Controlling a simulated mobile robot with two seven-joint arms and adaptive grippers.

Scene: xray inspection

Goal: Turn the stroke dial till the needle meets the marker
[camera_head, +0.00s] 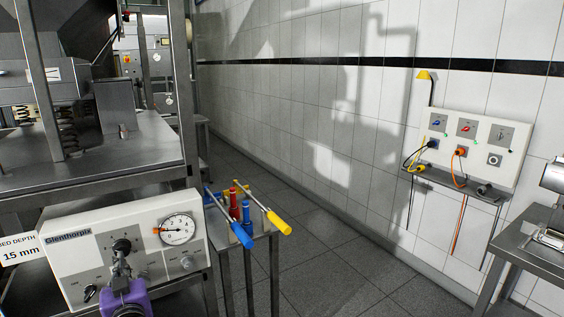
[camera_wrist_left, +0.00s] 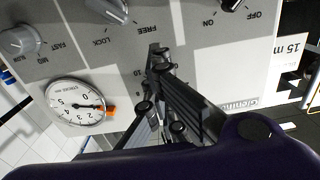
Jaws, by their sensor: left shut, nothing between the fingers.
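The stroke dial is a black knob (camera_head: 122,246) on the pale Glenthorpix control panel (camera_head: 75,272), at the lower left of the head view. To its right is a round white gauge (camera_head: 178,229) with an orange marker at its left rim. The gauge also shows in the wrist view (camera_wrist_left: 76,101), where its dark needle points towards the orange marker (camera_wrist_left: 110,111); whether they line up exactly I cannot tell. My left gripper (camera_head: 121,266) is shut and empty, its fingertips at the dial. In the wrist view the fingers (camera_wrist_left: 156,62) hide most of the dial. My right gripper is out of view.
The panel also carries a lower-left switch (camera_head: 90,294) and a grey knob (camera_head: 187,263). Blue-, red- and yellow-handled tools (camera_head: 240,215) stand on a rack just right of it. A wall socket board (camera_head: 467,150) with cables hangs farther right. Open floor lies between.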

